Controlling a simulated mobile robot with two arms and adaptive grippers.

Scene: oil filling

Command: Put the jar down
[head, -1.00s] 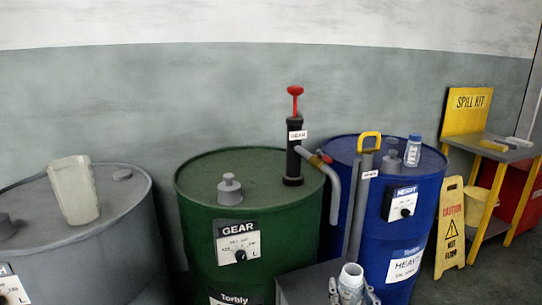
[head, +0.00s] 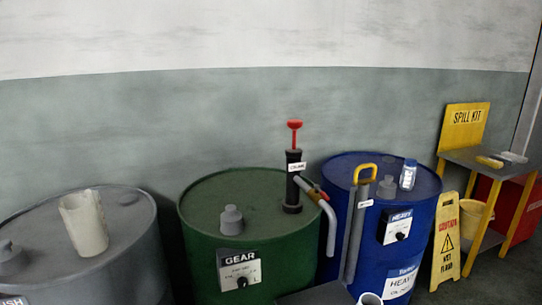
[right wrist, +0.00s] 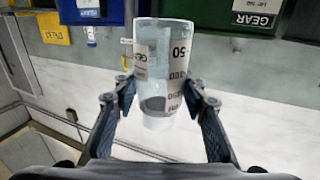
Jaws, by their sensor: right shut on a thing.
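The jar (right wrist: 152,42) is clear, with a pale label band and printed volume marks. In the right wrist view it is between the two fingers of my right gripper (right wrist: 160,88), which is shut on it. In the head view only the jar's pale round rim (head: 369,298) shows at the bottom edge; the rest of it is cut off. What lies right under the jar is hidden. My right gripper does not show in the head view now. My left gripper is in neither current view.
A dark grey flat top (head: 315,296) is at the bottom, left of the jar. Behind stand a grey drum with a pale jug (head: 84,222), a green drum (head: 262,205) with a pump (head: 293,180), and a blue drum (head: 345,172). A wet floor sign (head: 446,245) stands right.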

